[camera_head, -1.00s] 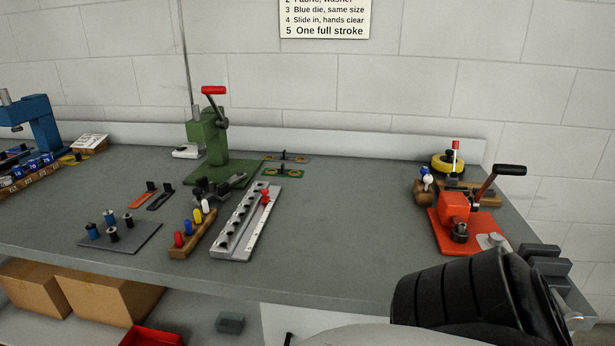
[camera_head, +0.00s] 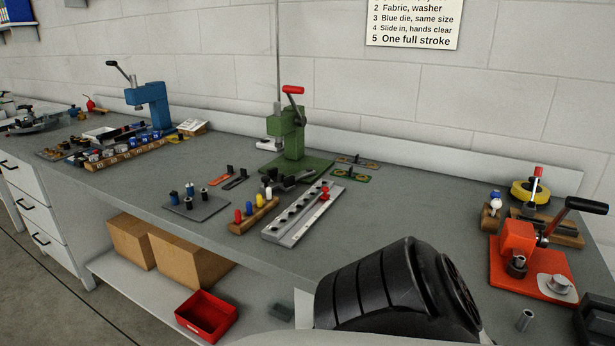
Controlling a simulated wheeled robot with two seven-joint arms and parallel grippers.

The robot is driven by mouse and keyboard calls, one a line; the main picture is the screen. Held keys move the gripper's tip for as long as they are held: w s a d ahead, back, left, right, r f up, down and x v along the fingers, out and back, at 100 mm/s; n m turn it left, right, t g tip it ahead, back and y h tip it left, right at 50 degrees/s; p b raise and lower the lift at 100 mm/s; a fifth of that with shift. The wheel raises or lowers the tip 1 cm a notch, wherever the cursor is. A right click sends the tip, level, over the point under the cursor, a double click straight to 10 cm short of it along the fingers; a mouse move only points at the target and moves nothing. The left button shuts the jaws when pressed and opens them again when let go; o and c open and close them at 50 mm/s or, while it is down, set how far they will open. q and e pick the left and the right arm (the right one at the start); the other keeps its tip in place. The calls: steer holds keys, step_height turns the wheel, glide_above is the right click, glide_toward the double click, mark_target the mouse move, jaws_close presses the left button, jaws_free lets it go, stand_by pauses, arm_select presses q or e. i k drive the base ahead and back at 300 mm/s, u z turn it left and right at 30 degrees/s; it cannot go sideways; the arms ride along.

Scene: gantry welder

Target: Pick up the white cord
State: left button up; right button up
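I cannot pick out a white cord for certain. A small white-topped piece (camera_head: 268,193) stands at the right end of a wooden holder (camera_head: 254,216), beside yellow, blue and red ones. Another small white piece (camera_head: 495,202) stands in a wooden block at the right, near the yellow ring. My own black arm link fills the lower middle. A dark part at the lower right edge may belong to my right gripper, but its fingers do not show clearly. My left gripper is not in view.
A red hand press (camera_head: 516,240), a green press (camera_head: 288,130) and a blue press (camera_head: 152,100) stand on the grey bench. A metal strip with holes (camera_head: 300,214) lies in the middle. A red bin (camera_head: 206,315) and cardboard boxes (camera_head: 180,262) sit on the lower shelf.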

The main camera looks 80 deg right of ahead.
mark_target(497, 202)
steer(key=k, duration=0.9)
steer(key=z, duration=0.45)
